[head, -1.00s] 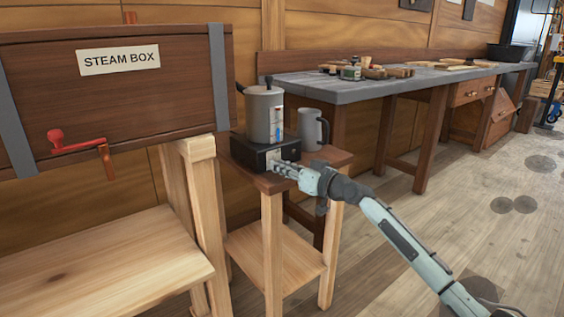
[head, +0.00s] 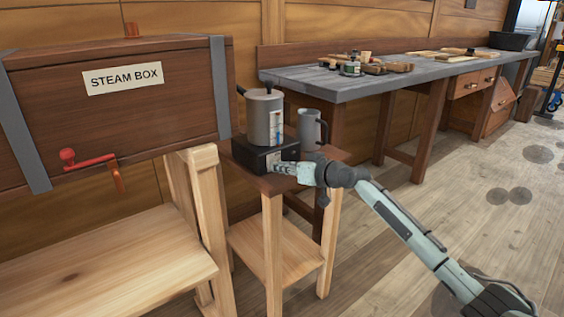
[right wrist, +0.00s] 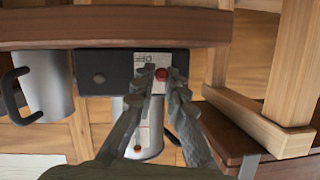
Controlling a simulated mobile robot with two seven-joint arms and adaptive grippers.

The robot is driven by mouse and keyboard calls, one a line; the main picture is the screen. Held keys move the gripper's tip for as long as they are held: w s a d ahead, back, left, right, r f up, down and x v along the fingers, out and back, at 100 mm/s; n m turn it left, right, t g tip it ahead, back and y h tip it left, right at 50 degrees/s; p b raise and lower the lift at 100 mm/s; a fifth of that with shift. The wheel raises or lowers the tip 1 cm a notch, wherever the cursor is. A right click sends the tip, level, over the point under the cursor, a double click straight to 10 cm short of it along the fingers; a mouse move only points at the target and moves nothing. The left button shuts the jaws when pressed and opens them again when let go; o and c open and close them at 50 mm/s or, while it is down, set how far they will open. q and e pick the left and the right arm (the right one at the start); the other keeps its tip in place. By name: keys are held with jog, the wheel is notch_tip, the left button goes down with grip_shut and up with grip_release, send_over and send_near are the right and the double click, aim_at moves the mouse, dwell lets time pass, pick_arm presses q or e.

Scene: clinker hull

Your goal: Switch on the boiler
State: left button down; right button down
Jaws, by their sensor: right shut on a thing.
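The boiler (head: 264,118) is a grey metal pot with a side gauge, standing on a black base box (head: 248,157) on a small wooden stand. The right wrist view shows the front of the base box (right wrist: 100,77) upside down, with a pale label plate (right wrist: 145,59) that seems to read OFF, and a red knob (right wrist: 163,74). My right gripper (head: 277,168) reaches the front of the base. In the right wrist view its fingertips (right wrist: 161,84) are closed around the red knob, hiding part of the plate. My left gripper is not in view.
A grey mug (head: 311,130) stands right of the boiler; it also shows in the wrist view (right wrist: 45,82). The steam box (head: 110,110) with a red valve handle is at left. A long workbench (head: 385,85) with tools stands behind. The floor at right is clear.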

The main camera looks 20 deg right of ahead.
jog(key=shift+w+r+g+h+p, duration=0.15)
jog(key=shift+r+g+h+p, duration=0.5)
jog(key=shift+g+p, duration=0.5)
jog(key=shift+r+g, duration=0.15)
jog(key=shift+g, duration=0.2)
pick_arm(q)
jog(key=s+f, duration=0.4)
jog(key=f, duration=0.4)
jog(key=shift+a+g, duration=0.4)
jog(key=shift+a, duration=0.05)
pick_arm(e)
jog(key=shift+w+a+r+g+h, duration=0.15)
jog(key=shift+g+h, duration=0.15)
jog(key=shift+g, duration=0.4)
jog(key=shift+w+r+g+h, duration=0.15)
jog(key=shift+g+h, duration=0.1)
jog(key=shift+g, duration=0.45)
jog(key=c, duration=1.6)
grip_release()
jog(key=shift+o, duration=0.2)
jog(key=shift+r, duration=0.1)
